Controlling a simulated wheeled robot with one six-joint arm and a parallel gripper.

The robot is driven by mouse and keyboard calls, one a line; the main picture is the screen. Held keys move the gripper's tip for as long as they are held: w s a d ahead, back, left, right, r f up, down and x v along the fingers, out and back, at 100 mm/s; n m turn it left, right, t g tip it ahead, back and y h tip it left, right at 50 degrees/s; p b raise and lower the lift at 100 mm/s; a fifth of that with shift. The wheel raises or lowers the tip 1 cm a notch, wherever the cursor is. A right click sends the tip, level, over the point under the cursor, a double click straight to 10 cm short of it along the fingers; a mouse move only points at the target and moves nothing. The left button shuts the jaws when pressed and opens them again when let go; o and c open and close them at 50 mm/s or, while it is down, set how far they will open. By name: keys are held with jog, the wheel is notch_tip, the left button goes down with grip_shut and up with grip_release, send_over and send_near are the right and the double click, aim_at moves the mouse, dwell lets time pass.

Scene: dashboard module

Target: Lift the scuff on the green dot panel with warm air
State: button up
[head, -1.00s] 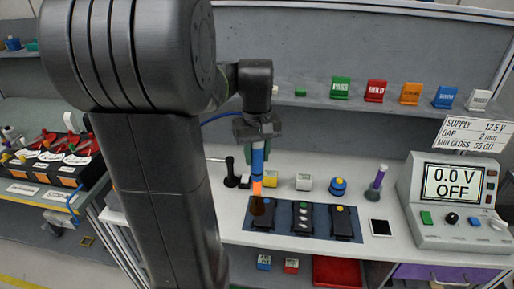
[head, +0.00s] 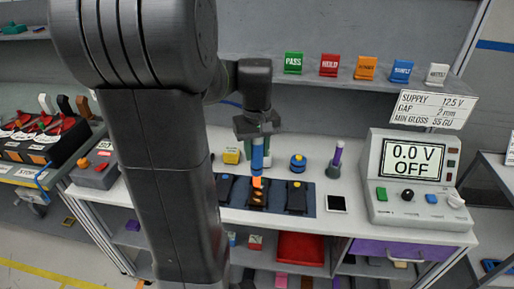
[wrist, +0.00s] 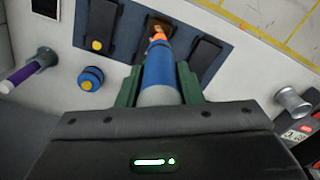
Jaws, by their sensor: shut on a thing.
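My gripper (head: 258,127) is shut on a blue cylindrical air tool (head: 257,155), which points down with an orange glowing tip. In the wrist view my gripper's green jaws (wrist: 159,88) clasp the tool (wrist: 158,72). The tip is over the middle of three black panels (head: 258,198) on a dark blue mat (head: 310,188); contact cannot be told. The middle panel also shows in the wrist view (wrist: 148,48), partly hidden by the tool. The right panel (head: 296,200) has a yellow dot.
A supply unit (head: 412,175) reading 0.0 V OFF stands on the right. A blue knob-like object (head: 298,162), a purple-handled tool (head: 336,160) and a yellow block (head: 231,156) stand behind the mat. A dark-screened square (head: 337,204) lies beside it. Coloured labelled stands line the shelf.

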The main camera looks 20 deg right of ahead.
jog(key=shift+f, duration=0.6)
jog(key=shift+w+d+r, duration=0.1)
jog(key=shift+w, duration=0.05)
